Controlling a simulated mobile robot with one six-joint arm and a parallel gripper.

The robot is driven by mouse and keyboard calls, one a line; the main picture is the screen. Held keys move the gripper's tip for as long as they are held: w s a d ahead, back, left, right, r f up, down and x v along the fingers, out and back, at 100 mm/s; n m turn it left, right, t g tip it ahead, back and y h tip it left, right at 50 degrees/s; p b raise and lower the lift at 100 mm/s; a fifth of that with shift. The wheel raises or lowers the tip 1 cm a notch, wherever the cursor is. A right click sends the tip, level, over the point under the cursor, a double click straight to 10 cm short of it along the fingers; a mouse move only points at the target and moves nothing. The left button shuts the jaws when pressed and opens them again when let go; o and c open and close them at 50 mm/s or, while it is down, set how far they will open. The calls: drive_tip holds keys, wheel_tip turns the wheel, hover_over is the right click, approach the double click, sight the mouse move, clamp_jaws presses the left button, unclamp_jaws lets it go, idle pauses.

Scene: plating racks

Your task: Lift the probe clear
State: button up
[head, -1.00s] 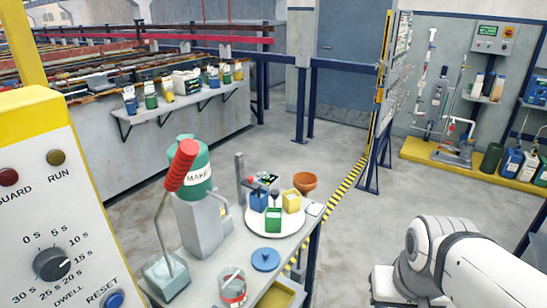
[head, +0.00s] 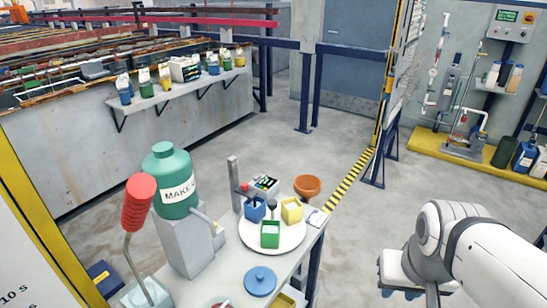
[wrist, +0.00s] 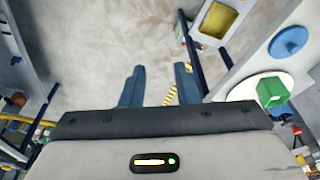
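A white round plate (head: 288,243) on the bench carries a blue cup (head: 255,212), a yellow cup (head: 291,211) and a green cup (head: 269,236). Small dark upright pieces show at the blue cup and behind the green cup; I cannot tell which is the probe. A small meter (head: 266,183) with a red part beside it stands behind the plate. In the wrist view, my gripper (wrist: 158,84) is open and empty, its two fingers apart over the floor. The green cup (wrist: 271,91) and plate (wrist: 245,88) lie to its right.
A green jar (head: 174,190) on a grey stand and a red-handled tool (head: 139,203) stand on the bench's left. A blue lid (head: 260,280) lies in front of the plate. A terracotta bowl (head: 307,186) is at the back edge.

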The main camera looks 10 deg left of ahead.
drive_tip(key=w+a+r+b, duration=0.3)
drive_tip(key=w+a, duration=0.4)
drive_tip(key=w, duration=0.3)
drive_tip(key=n+t+y+b, duration=0.1)
drive_tip(key=n+t+b, duration=0.1)
drive_tip(key=n+b, duration=0.15)
approach(244, 185)
drive_tip(key=f, duration=0.2)
drive_tip(key=shift+m, duration=0.45)
drive_tip(key=x, duration=0.3)
drive_tip(key=b+x, duration=0.1)
drive_tip(key=x, duration=0.3)
drive_tip(key=shift+w+r, duration=0.15)
drive_tip(key=shift+w, duration=0.2)
clamp_jaws()
